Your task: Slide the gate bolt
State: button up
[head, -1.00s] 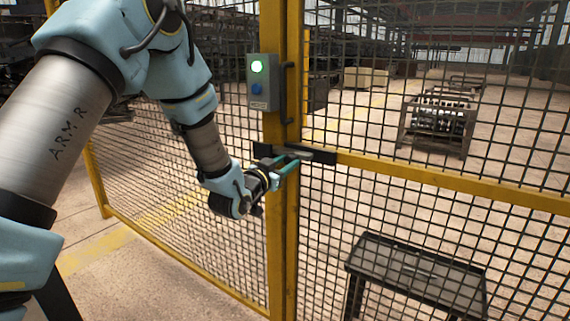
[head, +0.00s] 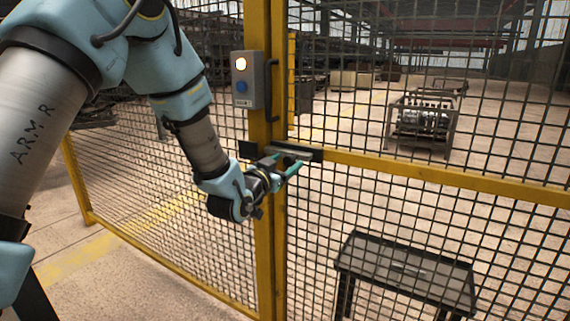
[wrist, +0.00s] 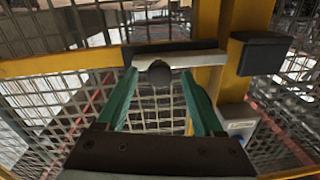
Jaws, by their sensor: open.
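The gate bolt (head: 290,150) is a silver bar lying level across the yellow gate frame, with dark brackets at both sides. In the wrist view the silver bolt (wrist: 192,59) runs across the top of the fingers, with a dark round knob (wrist: 160,73) below it. My gripper (head: 291,165) is at the bolt, its teal fingers pointing at it. In the wrist view my gripper (wrist: 159,76) is open, with the knob between its fingertips and visible gaps on both sides. A dark block (wrist: 262,53) sits on the post to the right.
A grey control box (head: 246,80) with a lit amber-white lamp and blue button is on the yellow post (head: 257,200). A dark handle (head: 274,88) stands beside it. Mesh panels fill both sides. A dark table (head: 405,270) stands behind the mesh.

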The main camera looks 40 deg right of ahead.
jog(key=shift+a, duration=0.1)
jog(key=b+v, duration=0.3)
jog(key=v, duration=0.7)
jog(key=shift+a, duration=0.3)
